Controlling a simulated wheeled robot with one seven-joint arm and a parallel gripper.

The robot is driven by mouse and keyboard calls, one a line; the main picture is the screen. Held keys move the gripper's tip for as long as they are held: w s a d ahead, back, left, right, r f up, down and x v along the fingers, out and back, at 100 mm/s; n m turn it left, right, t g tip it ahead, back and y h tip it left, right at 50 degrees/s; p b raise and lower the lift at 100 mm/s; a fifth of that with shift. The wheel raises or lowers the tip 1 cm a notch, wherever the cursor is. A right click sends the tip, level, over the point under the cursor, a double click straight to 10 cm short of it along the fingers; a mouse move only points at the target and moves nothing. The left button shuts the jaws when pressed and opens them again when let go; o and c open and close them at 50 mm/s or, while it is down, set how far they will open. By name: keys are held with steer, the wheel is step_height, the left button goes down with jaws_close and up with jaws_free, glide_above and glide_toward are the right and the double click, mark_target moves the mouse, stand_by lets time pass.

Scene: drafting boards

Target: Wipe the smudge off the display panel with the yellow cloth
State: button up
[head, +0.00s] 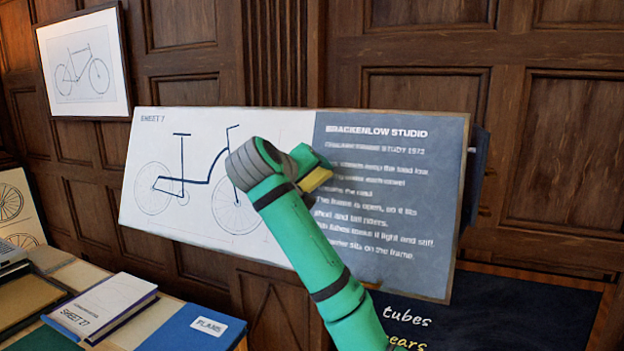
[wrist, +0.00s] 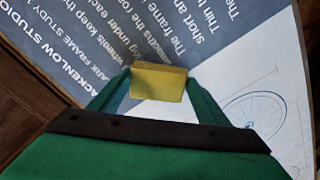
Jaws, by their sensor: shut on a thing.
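The display panel (head: 390,255) is a wide tilted board with a white bicycle drawing on the left and a slate text area on the right. It fills much of the wrist view (wrist: 215,35). My gripper (head: 318,172) is in front of the panel, near the border between drawing and text. It is shut on the yellow cloth (wrist: 158,82), a small folded block between the fingertips. The cloth (head: 316,180) is at or close to the panel face; I cannot tell if it touches. I can make out no smudge; my arm and the cloth hide part of the panel.
A table at the lower left holds a blue folder (head: 190,332) and a book (head: 103,306). A framed bicycle drawing (head: 86,65) hangs on the wood-panelled wall. A dark board with handwriting (head: 470,320) is below the panel. The space before the panel's right side looks clear.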

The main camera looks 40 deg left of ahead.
steer(key=shift+v, duration=2.25)
steer(key=v, duration=0.3)
steer(key=shift+w+r+x, duration=0.1)
steer(key=shift+r+x, duration=0.15)
steer(key=shift+x, duration=0.95)
steer(key=shift+w+r+x, duration=0.1)
steer(key=shift+r+x, duration=0.1)
steer(key=shift+x, duration=0.95)
steer(key=shift+w+r+x, duration=0.1)
steer(key=shift+r+x, duration=0.15)
steer(key=shift+x, duration=0.95)
steer(key=shift+x, duration=0.95)
steer(key=shift+d, duration=0.15)
